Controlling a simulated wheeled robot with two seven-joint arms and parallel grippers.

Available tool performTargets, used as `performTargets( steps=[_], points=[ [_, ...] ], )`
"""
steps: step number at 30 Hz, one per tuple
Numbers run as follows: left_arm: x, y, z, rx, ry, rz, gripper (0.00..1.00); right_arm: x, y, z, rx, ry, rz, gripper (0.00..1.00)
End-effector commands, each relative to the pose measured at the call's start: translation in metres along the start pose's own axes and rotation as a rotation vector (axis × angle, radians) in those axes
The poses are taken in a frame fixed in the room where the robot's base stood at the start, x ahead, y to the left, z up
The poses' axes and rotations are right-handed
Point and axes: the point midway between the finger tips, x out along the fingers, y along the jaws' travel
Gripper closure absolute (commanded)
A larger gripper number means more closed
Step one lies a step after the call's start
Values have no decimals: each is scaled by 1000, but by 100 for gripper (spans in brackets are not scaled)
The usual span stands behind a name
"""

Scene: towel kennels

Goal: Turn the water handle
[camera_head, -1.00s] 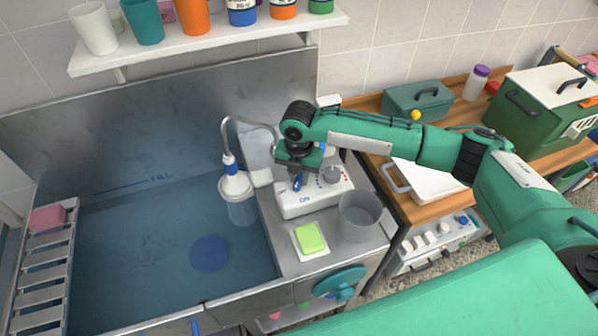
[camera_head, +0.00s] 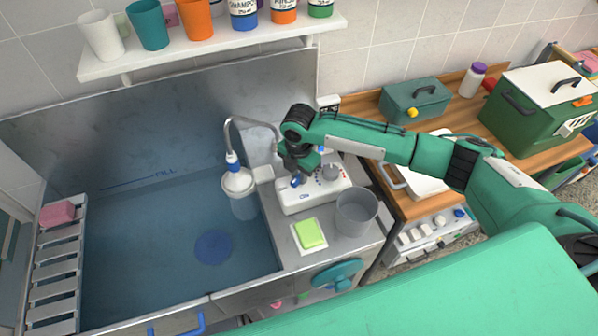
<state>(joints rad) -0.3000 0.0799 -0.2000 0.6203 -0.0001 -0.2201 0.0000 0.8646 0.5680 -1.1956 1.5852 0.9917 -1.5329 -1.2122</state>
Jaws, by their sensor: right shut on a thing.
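The water handle (camera_head: 295,183) is a small blue lever on top of a white control box (camera_head: 305,204) marked ON, on the steel ledge right of the sink. My right gripper (camera_head: 298,178) points down over the box and is shut on the blue handle, largely hiding it. My left gripper is not in view.
A grey cup (camera_head: 357,212) and a green sponge (camera_head: 309,233) sit close in front of the box. A teal wheel (camera_head: 338,272) is on the front panel. The sink basin (camera_head: 130,235) is wide on the left. A shelf (camera_head: 200,50) with cups and bottles hangs above.

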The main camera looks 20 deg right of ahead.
Motion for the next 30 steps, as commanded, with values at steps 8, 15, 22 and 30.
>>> performTargets(
  steps=[8, 15, 22, 30],
  points=[
    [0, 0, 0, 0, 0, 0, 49, -2, 1, 1, 0, -2, 3, 62],
    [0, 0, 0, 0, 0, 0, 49, -1, 0, 1, -1, -1, 1, 58],
    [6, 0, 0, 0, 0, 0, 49, -13, 2, 1, -2, -2, 4, 58],
    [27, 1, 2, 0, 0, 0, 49, -70, 2, 1, -2, -3, 7, 58]
  ],
)
